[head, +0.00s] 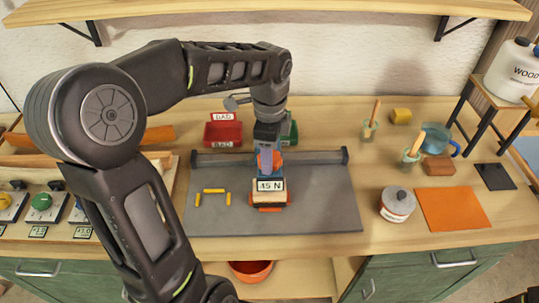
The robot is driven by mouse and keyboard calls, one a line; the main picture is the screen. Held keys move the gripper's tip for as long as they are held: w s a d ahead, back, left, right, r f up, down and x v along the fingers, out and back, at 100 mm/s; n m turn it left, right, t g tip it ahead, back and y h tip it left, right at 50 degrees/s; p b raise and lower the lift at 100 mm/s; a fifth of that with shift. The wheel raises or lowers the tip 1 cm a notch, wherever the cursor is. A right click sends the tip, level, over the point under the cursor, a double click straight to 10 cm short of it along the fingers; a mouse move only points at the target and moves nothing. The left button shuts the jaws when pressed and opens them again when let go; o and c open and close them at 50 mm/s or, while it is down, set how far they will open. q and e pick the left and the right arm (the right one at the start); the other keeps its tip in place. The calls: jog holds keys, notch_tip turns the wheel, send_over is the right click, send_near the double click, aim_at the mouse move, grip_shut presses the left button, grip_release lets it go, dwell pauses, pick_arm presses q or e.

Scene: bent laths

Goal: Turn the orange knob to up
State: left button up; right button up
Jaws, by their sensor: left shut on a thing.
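My left gripper (268,157) reaches down from above over a small device with a display reading about 15 N (270,185), in the middle of the grey work plate. The gripper is shut on an orange part at the top of this device, which looks like the orange knob (278,158). The fingers and wrist hide much of it, so which way the knob points cannot be told. The device has a pale wooden body with orange at its foot.
Small yellow pieces (214,191) lie on the grey plate (320,205) left of the device. Red (223,130) and green bins stand behind. Yellow and green (42,202) knobs sit at the left. A lidded pot (397,204) and orange mat (453,208) are at the right.

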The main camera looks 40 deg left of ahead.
pick_arm(q)
jog(key=n+b, duration=0.1)
jog(key=n, duration=0.2)
jog(key=shift+n, duration=0.3)
jog(key=n+b, duration=0.1)
jog(key=n, duration=0.2)
jog(key=shift+n, duration=0.3)
jog(key=n, duration=0.3)
jog(key=shift+n+b, duration=0.35)
jog(key=shift+n, duration=0.05)
jog(key=n, duration=0.3)
jog(key=shift+n+b, duration=0.3)
jog(key=shift+b, duration=0.05)
jog(key=n, duration=0.3)
jog(key=shift+n, duration=0.3)
jog(key=n+b, duration=0.1)
jog(key=n, duration=0.2)
jog(key=shift+n, duration=0.3)
jog(key=n, duration=0.3)
jog(key=shift+n, duration=0.3)
jog(key=shift+n+b, duration=0.45)
jog(key=shift+n, duration=1.55)
